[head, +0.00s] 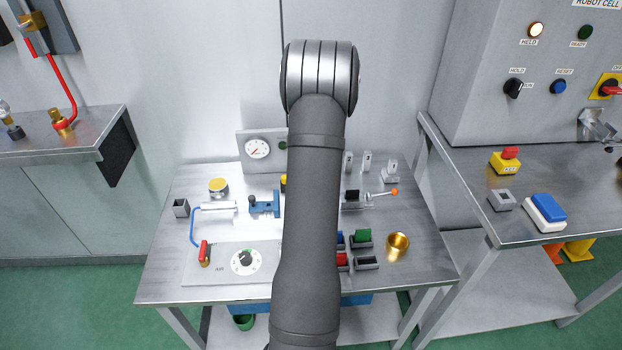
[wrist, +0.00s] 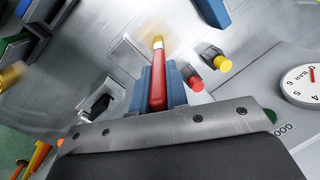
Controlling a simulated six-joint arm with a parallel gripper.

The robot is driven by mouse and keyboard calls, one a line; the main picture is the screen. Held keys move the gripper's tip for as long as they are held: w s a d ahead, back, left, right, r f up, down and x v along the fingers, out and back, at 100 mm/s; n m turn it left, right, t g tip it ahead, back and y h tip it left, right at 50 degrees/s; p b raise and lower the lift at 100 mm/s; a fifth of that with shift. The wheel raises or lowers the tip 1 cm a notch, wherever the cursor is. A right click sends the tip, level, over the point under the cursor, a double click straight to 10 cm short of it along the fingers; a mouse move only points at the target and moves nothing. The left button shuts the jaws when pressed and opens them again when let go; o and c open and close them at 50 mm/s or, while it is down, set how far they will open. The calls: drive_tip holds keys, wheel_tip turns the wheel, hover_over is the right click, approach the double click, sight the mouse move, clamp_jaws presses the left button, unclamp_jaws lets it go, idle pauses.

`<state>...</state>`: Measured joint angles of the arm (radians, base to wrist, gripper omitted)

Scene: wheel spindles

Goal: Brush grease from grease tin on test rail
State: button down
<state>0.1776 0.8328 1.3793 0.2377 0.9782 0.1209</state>
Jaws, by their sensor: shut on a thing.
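My gripper (wrist: 158,72) shows in the wrist view with blue fingers shut on the red handle of a brush (wrist: 157,90). The brush's pale yellow bristle end (wrist: 158,42) points away from the gripper, over the grey bench top. I cannot tell whether the bristles touch anything. In the head view my own arm hides the gripper and brush. A round tin with a yellow top (head: 218,185), which looks like the grease tin, stands at the back left of the bench. I cannot tell for sure which metal part is the test rail.
A pressure gauge (head: 258,149) stands at the back; it also shows in the wrist view (wrist: 302,85). Red (wrist: 195,83) and yellow (wrist: 223,63) capped pegs are near the fingers. A black-topped clamp (head: 352,196), coloured blocks (head: 362,236) and a brass cup (head: 397,243) are on the right.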

drive_tip(key=shift+s, duration=0.2)
drive_tip(key=shift+s+f, duration=0.1)
drive_tip(key=shift+s, duration=0.35)
idle(0.3)
drive_tip(key=shift+s, duration=0.4)
drive_tip(key=shift+s, duration=0.35)
drive_tip(key=shift+s, duration=0.15)
